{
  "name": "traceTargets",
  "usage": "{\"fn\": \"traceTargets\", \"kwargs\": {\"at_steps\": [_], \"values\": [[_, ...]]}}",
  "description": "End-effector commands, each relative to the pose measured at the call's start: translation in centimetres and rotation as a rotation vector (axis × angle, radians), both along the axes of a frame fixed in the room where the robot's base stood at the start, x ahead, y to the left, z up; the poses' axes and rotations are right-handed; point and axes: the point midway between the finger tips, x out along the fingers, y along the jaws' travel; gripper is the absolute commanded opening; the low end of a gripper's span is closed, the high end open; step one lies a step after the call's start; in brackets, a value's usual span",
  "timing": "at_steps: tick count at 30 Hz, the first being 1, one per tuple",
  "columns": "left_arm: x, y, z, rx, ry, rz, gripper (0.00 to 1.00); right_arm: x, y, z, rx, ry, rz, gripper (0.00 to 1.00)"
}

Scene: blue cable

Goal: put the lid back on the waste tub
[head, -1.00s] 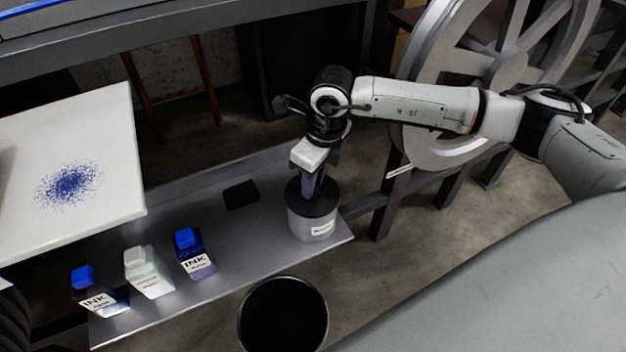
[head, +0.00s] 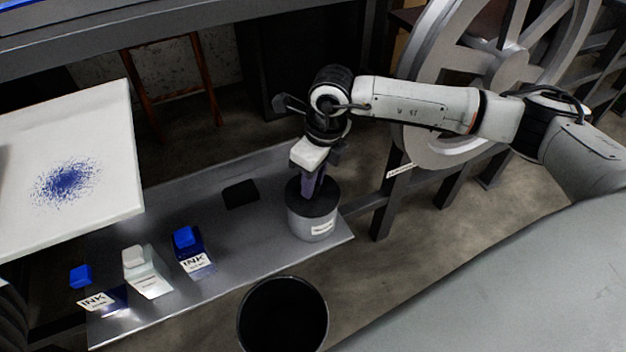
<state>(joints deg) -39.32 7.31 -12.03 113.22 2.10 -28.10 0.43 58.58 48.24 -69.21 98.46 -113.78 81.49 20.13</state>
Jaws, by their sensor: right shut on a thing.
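The waste tub (head: 312,225) is a short grey cylinder with a white label, standing upright near the right end of the metal shelf. The dark round lid (head: 298,204) is at the tub's top, level and roughly centred, with no gap that I can see. Whether it is fully seated I cannot tell. My right gripper (head: 314,192) points down over the tub and is shut on the lid at its middle. The fingertips and the grip point are partly hidden. My left gripper is not in view.
The metal shelf (head: 240,262) also holds a blue ink bottle (head: 190,252), a clear bottle (head: 149,276), another ink bottle (head: 97,297) and a dark flat pad (head: 241,194). A black open bin (head: 282,318) stands in front. A blue-stained white board (head: 105,130) is at left.

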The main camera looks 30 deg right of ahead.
Motion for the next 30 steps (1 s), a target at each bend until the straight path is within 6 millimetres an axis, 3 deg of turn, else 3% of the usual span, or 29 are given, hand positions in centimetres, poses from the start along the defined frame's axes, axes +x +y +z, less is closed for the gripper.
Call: {"fn": "traceTargets", "kwargs": {"at_steps": [12, 13, 16, 22, 26, 30], "values": [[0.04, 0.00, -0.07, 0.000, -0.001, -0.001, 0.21, 0.00, 0.03, -0.02, 0.000, 0.000, 0.001, 0.00], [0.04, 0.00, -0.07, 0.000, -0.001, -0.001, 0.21, 0.00, 0.03, -0.02, 0.000, 0.000, 0.001, 0.25], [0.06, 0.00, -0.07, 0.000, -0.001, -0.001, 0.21, 0.00, 0.03, -0.02, 0.000, 0.000, 0.001, 0.41], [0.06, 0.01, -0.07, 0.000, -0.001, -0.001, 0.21, 0.00, 0.02, -0.03, 0.000, 0.000, 0.000, 0.41], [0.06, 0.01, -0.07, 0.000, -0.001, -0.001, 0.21, -0.01, 0.02, -0.04, 0.000, 0.000, 0.000, 0.60], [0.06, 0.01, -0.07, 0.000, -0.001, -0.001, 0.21, -0.01, 0.01, -0.04, 0.000, 0.000, 0.000, 0.60]]}}
